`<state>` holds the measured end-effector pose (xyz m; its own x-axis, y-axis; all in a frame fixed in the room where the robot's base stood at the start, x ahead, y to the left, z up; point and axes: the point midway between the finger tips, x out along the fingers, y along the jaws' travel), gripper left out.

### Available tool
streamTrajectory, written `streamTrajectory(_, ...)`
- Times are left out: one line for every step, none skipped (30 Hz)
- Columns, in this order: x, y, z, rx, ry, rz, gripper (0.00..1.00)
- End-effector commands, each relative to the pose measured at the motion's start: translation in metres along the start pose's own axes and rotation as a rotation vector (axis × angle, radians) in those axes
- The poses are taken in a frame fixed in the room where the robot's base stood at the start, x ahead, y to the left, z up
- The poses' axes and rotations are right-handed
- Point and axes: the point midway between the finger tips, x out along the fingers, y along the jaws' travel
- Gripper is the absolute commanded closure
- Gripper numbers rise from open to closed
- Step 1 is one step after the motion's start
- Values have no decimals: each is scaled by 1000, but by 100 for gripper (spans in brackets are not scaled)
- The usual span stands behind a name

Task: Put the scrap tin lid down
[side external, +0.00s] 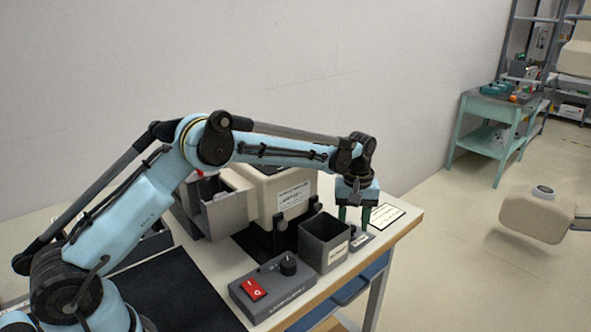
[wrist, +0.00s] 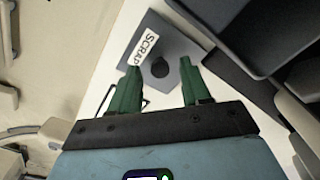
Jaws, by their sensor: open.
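The scrap tin lid (wrist: 174,42) is a grey square plate with a round black knob and a white SCRAP label. In the side view the lid (side external: 369,237) appears to lie on the tabletop, just right of an open dark grey square tin (side external: 327,245). My gripper (side external: 354,221) is over the lid with its green fingers pointing down. In the wrist view my gripper (wrist: 160,66) is open, with the knob (wrist: 160,68) between the two fingertips. Any contact between fingers and knob cannot be told.
A grey control box (side external: 268,290) with a red switch stands left of the tin. A beige machine (side external: 278,192) stands behind it. A white card (side external: 387,216) lies near the table's right corner. The black mat (side external: 190,290) is clear.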

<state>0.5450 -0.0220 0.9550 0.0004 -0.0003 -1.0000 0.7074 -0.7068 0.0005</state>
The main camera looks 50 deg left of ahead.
Motion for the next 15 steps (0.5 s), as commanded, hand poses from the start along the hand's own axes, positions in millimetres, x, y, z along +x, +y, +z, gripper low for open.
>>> streamTrajectory(-6, 0, 0, 0, 0, 0, 53)
streamTrajectory(-11, 0, 0, 0, 0, 0, 53)
streamTrajectory(-18, 0, 0, 0, 0, 0, 53)
streamTrajectory(-24, 0, 0, 0, 0, 0, 53)
streamTrajectory(-30, 0, 0, 0, 0, 0, 53)
streamTrajectory(-39, 0, 0, 0, 0, 0, 53)
streamTrajectory(-46, 0, 0, 0, 0, 0, 53)
streamTrajectory(-52, 0, 0, 0, 0, 0, 53)
streamTrajectory(-60, 0, 0, 0, 0, 0, 53)
streamTrajectory(-67, 0, 0, 0, 0, 0, 53)
streamTrajectory(-73, 0, 0, 0, 0, 0, 53)
streamTrajectory(-79, 0, 0, 0, 0, 0, 53)
streamTrajectory(-84, 0, 0, 0, 0, 0, 53)
streamTrajectory(-89, 0, 0, 0, 0, 0, 53)
streamTrajectory(-95, 0, 0, 0, 0, 0, 53)
